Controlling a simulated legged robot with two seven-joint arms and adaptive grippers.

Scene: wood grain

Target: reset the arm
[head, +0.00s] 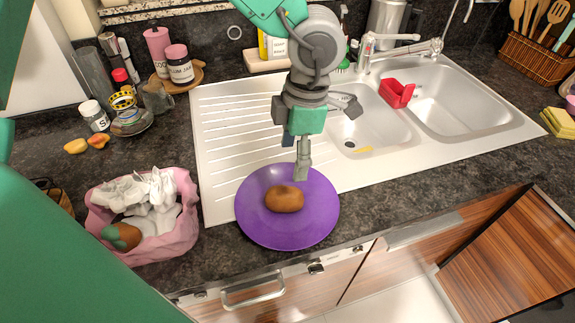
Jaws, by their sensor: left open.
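My left gripper (301,160) hangs down from the top middle of the head view, over the far rim of a purple plate (262,226). It is open and I see nothing between its fingers. A brown potato-like item (285,198) lies in the middle of the plate, just in front of and below the fingertips, seemingly apart from them. The plate sits on the dark counter at the front edge of the sink's drainboard. My right gripper is not in view.
A white sink (240,125) with a faucet (400,48) and red caddy (396,93) lies behind. A pink bag (180,235) stands left of the plate. Jars and bottles crowd the back left. A utensil basket (535,60) stands back right. Counter right of the plate is clear.

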